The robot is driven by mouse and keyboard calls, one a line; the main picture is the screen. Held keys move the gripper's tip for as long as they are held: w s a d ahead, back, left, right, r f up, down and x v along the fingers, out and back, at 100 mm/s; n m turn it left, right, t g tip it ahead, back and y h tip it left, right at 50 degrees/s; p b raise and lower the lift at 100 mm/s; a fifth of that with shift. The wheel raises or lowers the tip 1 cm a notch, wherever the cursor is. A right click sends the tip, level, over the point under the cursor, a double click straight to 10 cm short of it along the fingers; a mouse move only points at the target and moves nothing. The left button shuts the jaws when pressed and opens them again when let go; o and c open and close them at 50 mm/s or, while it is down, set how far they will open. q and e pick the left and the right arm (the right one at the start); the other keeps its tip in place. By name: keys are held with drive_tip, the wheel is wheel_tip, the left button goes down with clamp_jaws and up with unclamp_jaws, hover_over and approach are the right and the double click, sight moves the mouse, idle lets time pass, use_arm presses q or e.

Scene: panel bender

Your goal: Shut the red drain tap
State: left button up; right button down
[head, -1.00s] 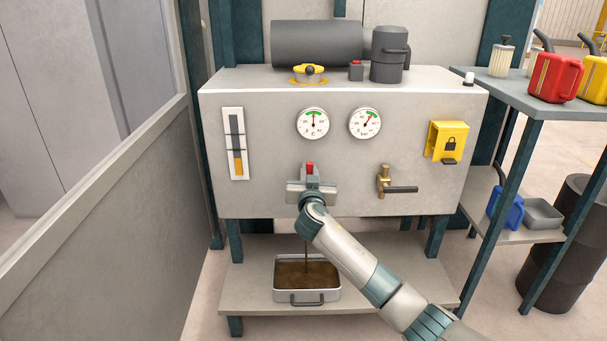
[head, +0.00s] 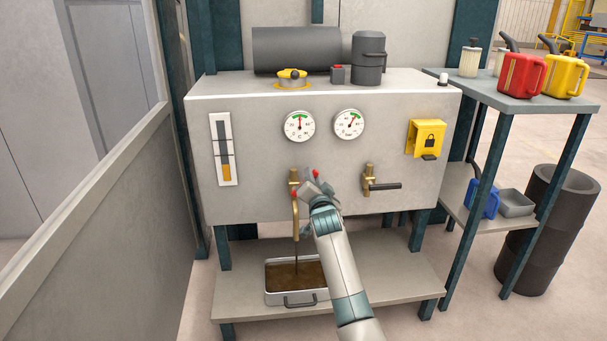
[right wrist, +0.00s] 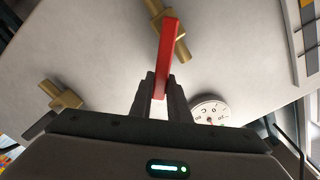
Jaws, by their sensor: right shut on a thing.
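The red drain tap (head: 294,179) is a brass valve with a red lever and a brass spout pointing down, low on the grey machine's front. My right gripper (head: 311,182) is just right of the valve body. In the right wrist view, its dark fingers (right wrist: 160,92) are shut on the red lever (right wrist: 168,55), which crosses the brass valve body (right wrist: 167,24). The fingers partly hide the lever in the head view. A thin dark stream (head: 297,252) runs from the spout into the metal drain tray (head: 271,297). My left gripper is not in view.
A second brass valve with a dark lever (head: 383,186) sits close right of my arm. Two gauges (head: 299,126) and a yellow lock box (head: 427,138) are on the panel. A side table with cans (head: 521,75) stands right; a grey wall (head: 90,230) is left.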

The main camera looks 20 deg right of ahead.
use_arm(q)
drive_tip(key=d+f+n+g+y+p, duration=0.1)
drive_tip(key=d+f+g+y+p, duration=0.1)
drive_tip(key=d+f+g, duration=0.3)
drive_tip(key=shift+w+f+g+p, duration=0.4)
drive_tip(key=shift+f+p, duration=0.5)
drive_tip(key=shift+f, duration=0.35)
use_arm(e)
wheel_tip(320, 180, down, 6)
drive_tip(key=d+m, duration=0.2)
drive_tip(key=m, duration=0.7)
drive_tip(key=shift+s+d+m, duration=0.3)
drive_tip(key=shift+s+m, duration=0.05)
drive_tip(key=shift+m, duration=0.05)
drive_tip(key=c, duration=1.7)
unclamp_jaws()
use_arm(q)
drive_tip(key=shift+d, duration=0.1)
use_arm(e)
drive_tip(key=shift+s, duration=0.1)
